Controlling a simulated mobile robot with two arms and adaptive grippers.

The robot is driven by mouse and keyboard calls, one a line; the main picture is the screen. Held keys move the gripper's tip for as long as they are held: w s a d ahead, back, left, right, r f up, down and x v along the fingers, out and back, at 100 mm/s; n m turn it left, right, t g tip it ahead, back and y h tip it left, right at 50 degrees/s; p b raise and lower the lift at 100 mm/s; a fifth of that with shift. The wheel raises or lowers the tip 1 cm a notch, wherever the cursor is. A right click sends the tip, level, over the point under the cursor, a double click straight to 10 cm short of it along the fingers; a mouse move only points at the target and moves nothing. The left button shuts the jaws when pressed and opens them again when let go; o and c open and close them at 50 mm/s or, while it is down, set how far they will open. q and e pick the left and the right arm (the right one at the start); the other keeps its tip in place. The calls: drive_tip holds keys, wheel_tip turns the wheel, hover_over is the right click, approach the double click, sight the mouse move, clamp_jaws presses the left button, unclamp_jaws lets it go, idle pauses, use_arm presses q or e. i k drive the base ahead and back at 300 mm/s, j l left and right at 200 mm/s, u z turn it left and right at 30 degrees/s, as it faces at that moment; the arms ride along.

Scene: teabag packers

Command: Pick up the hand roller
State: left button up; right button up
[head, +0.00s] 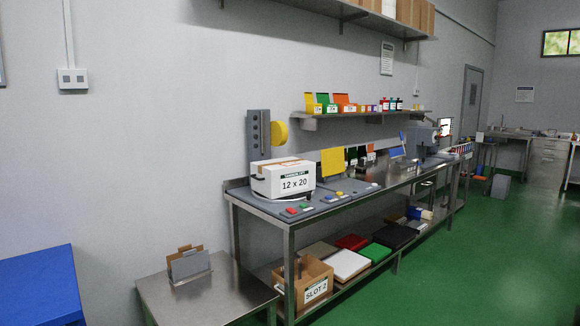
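I cannot make out a hand roller for certain at this distance. A small blue item (402,136) stands upright near the middle of the long steel workbench (262,212), too small to identify. A blue and white rounded item (420,213) lies on the bench's lower shelf. A white carton marked "12 x 20" (283,181) sits on the near end of the bench, beside a grey post with a yellow disc (279,133). Neither of my grippers is in view.
A low steel table (190,294) with a grey holder (190,265) stands in front. A blue surface (38,285) is at left. A box marked "SLOT 2" (316,292) sits on the lower shelf. A wall shelf (365,114) hangs above the bench. Green floor (460,270) is clear at right.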

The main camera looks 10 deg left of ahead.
sight(361, 161)
drive_tip(key=i+j+z, duration=0.1)
drive_tip(key=i+z, duration=0.25)
drive_tip(key=i, duration=0.7)
drive_tip(key=i+l+z, duration=0.15)
drive_tip(key=i+z, duration=0.35)
drive_tip(key=i, duration=0.45)
drive_tip(key=i+j+z, duration=0.25)
drive_tip(key=i+z, duration=0.2)
drive_tip(key=i, duration=0.5)
drive_tip(key=i+l+u, duration=0.1)
drive_tip(key=i, duration=0.8)
drive_tip(key=i+l, duration=0.15)
drive_tip(key=i, duration=0.75)
drive_tip(key=j+u, duration=0.05)
